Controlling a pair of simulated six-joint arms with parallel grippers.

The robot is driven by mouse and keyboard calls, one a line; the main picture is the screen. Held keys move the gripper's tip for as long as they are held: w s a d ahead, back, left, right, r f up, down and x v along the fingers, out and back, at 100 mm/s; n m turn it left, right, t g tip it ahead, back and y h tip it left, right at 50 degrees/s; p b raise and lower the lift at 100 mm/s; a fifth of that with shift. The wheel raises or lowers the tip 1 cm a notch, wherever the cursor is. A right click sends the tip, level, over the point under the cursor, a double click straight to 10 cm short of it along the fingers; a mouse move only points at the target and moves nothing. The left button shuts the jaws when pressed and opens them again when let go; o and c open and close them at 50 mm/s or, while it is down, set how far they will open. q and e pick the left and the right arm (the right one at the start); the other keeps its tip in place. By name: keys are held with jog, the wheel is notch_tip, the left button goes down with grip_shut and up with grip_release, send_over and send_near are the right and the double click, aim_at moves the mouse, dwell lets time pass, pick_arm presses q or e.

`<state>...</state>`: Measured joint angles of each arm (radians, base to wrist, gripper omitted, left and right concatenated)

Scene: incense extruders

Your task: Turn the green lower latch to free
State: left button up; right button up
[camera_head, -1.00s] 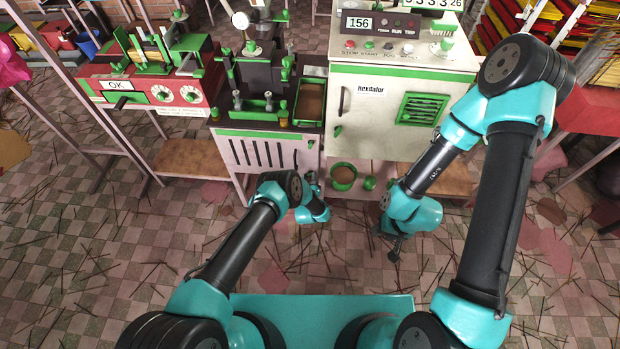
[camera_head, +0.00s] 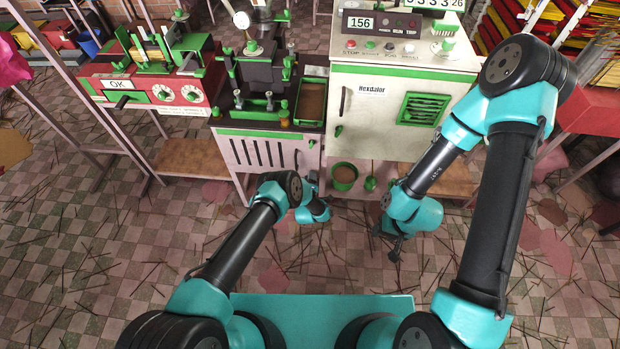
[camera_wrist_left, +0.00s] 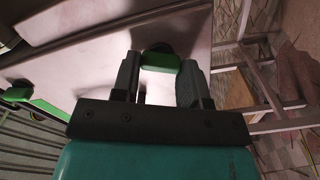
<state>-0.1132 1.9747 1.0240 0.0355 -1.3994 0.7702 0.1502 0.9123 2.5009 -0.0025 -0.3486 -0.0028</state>
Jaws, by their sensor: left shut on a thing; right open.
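The green lower latch (camera_wrist_left: 160,61) shows in the left wrist view as a rounded green block on a pale panel, with a dark part behind it. My left gripper (camera_wrist_left: 158,72) is shut on it, with one finger at each side. In the head view my left gripper (camera_head: 313,184) is low against the front of the machines, and my own wrist mostly hides the latch there. My right gripper (camera_head: 393,246) hangs open and empty above the floor, right of the left one and apart from the machines.
The white cabinet (camera_head: 371,125) with a green vent stands behind my grippers. A green-rimmed bowl (camera_head: 344,184) sits below it, close to the right of my left gripper. A wooden shelf (camera_head: 193,158) is at left. Thin sticks litter the checkered floor (camera_head: 100,250).

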dwell(0.3)
pick_arm(q)
jog(key=o, duration=0.9)
jog(key=s, duration=0.5)
jog(key=s+a, duration=0.1)
jog(key=s, duration=1.1)
jog(key=shift+s+a, duration=0.2)
jog(key=shift+a, duration=0.05)
jog(key=shift+w, duration=0.1)
